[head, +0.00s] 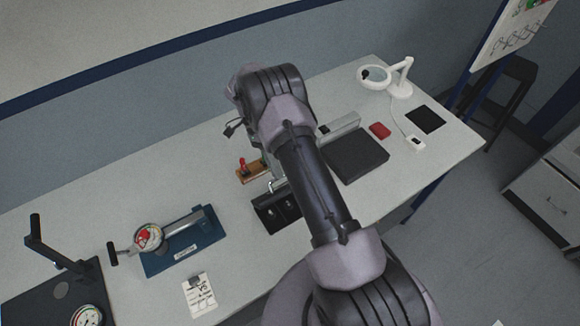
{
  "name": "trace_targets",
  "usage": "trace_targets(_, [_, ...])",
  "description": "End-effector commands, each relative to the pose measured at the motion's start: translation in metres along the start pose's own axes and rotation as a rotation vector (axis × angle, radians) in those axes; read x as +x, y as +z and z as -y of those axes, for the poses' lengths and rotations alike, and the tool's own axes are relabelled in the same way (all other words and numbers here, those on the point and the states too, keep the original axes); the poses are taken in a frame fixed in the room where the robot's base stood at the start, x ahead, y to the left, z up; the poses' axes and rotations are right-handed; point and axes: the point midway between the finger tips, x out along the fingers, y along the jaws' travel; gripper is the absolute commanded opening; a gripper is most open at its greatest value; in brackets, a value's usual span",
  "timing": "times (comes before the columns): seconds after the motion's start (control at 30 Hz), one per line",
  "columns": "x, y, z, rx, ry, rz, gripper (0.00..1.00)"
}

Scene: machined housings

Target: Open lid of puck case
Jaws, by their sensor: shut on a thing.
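A small black case (268,221), which looks like the puck case, sits on the bench just left of my forearm. Light marks or fittings show on its dark surface, and its right side is partly hidden by my arm. My gripper (277,185) is mostly hidden behind my arm. Only a bit of pale metal shows, at the back edge of the case. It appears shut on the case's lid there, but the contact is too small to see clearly. How far the lid is raised cannot be told.
A wooden block with a red piece (248,171) stands close behind the case. A dark flat slab (357,157) lies right of my arm. A blue fixture (185,242), a note card (199,294) and a gauge stand (88,316) are left. A magnifier lamp (398,82) stands back right.

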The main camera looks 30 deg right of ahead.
Motion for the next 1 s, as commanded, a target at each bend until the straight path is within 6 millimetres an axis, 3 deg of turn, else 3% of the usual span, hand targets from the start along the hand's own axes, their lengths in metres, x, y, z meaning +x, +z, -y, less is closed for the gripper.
trace_targets(0.3, [-0.0040,0.0057,0.0105,0.000,0.094,0.009,0.00])
trace_targets(0.8, [-0.0055,0.0072,0.0108,-0.001,0.112,0.013,0.00])
trace_targets(0.83, [-0.0055,0.0072,0.0108,-0.001,0.112,0.013,0.13])
trace_targets(0.9, [-0.0056,0.0068,0.0107,-0.001,0.111,0.012,0.27])
trace_targets(1.0, [-0.0060,0.0061,0.0106,0.000,0.110,0.010,0.32])
